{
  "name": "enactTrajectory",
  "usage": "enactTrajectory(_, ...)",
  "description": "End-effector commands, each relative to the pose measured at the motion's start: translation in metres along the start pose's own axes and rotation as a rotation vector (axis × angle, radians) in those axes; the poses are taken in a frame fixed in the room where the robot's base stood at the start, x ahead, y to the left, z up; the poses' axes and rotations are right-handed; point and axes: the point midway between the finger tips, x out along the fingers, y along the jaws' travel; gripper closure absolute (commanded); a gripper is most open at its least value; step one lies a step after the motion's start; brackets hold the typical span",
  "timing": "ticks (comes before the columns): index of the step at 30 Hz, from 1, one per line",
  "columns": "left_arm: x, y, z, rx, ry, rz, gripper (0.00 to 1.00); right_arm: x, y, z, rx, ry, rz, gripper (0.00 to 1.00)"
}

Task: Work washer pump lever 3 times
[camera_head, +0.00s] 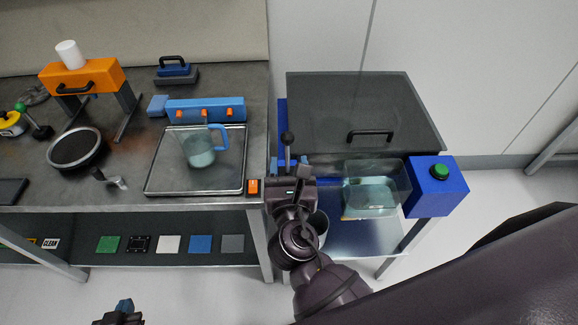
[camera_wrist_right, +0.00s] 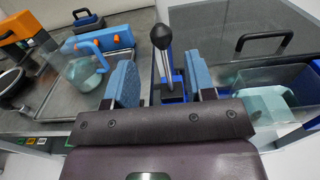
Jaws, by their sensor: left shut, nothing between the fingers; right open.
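The washer pump lever (camera_head: 288,148) is a thin metal rod with a black ball knob, standing upright on a blue mount at the left of the washer. In the right wrist view the lever (camera_wrist_right: 164,45) stands between the two blue finger pads. My right gripper (camera_wrist_right: 161,78) is open, with the lever between its fingers and gaps showing on both sides. In the head view my right gripper (camera_head: 290,167) hides the lever's lower part. My left gripper (camera_head: 123,306) is shut and empty at the bottom left edge, away from the lever.
The washer has a dark translucent lid (camera_head: 360,105) with a black handle, a clear water-filled basin (camera_head: 377,185) and a blue box with a green button (camera_head: 438,172). The workbench (camera_head: 120,188) at left holds a blue-handled jug (camera_head: 200,148) on a scale-like tray and an orange fixture (camera_head: 82,77).

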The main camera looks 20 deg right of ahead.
Motion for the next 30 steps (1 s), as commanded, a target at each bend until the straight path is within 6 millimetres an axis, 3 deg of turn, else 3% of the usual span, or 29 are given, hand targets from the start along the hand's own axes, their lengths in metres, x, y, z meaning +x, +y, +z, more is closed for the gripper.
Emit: enactTrajectory(30, 0.002, 0.002, 0.004, -0.003, -0.002, 0.001, 1.0, 0.061, 0.001, 0.0, 0.003, 0.0, 0.001, 0.5)
